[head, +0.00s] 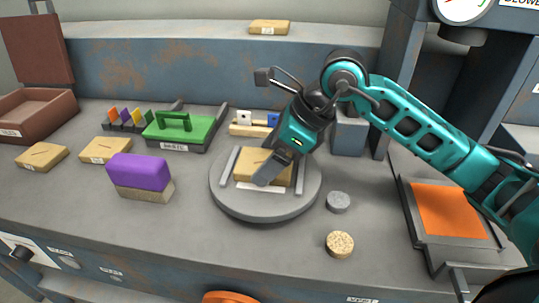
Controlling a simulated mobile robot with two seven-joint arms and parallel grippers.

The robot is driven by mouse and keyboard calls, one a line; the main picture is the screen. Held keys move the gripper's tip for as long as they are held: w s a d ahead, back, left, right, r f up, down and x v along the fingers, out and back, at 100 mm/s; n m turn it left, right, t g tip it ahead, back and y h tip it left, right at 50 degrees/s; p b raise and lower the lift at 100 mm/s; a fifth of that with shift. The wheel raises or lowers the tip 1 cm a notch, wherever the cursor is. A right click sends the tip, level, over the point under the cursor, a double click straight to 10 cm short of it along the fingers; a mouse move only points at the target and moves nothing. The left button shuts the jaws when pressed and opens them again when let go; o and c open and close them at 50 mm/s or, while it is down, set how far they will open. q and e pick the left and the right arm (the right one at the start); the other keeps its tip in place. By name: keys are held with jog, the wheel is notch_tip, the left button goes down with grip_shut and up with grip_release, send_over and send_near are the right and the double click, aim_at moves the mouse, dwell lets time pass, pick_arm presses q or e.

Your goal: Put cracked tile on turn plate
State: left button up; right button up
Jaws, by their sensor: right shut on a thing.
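A tan tile (247,161) lies on the round grey turn plate (228,203), between the plate's two raised side bars. My right gripper (267,178) is above the plate and shut on this tile. The gripper covers much of the tile's top, so I cannot tell clearly whether it is cracked. Two more tan tiles lie at the left, one at the far left (38,158) and one beside it (106,152); each has a dark line on top. Another tan tile (269,27) lies on the back ledge. My left gripper is not in view.
A purple-topped block (139,172) stands left of the plate. A green handled lid (180,127) and a brown open box (32,113) are behind. A grey disc (339,202) and a cork disc (340,244) lie right of it. An orange pad (450,211) is further right.

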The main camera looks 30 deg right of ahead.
jog(key=o, duration=1.1)
jog(key=shift+d+r+p, duration=0.1)
jog(key=shift+r+p, duration=0.2)
jog(key=p+v, duration=0.1)
jog(key=v, duration=1)
jog(key=shift+s+r, duration=0.2)
jog(key=shift+r, duration=0.05)
jog(key=shift+d, duration=0.1)
